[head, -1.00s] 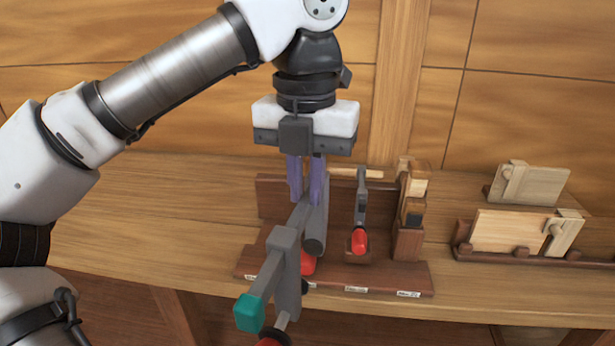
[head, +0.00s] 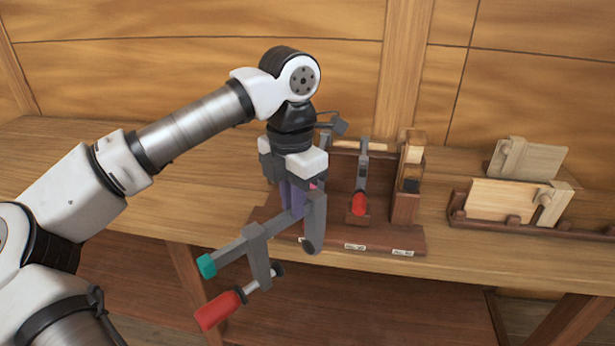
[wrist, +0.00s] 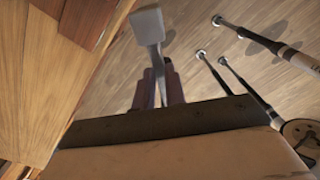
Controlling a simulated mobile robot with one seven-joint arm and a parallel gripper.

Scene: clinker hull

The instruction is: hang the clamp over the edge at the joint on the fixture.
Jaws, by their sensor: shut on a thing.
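The clamp (head: 258,256) has a grey bar, a teal end cap and a red handle. My gripper (head: 296,207) is shut on its bar near the fixed-jaw end. The clamp hangs tilted in front of the bench edge, teal end to the lower left, handle lowest. In the wrist view the clamp (wrist: 148,27) shows as a grey bar between the fingers (wrist: 158,88). To the right on the bench, a pale board with a small block at its right end stands in a dark wooden holder (head: 580,231), possibly the fixture. I cannot make out the joint clearly.
A dark wooden rack (head: 390,240) with labels stands behind my gripper. A second red-handled clamp (head: 360,203) and wooden blocks (head: 411,165) are on it. Another pale board (head: 540,160) stands at the back right. The bench top (head: 100,190) is clear on the left.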

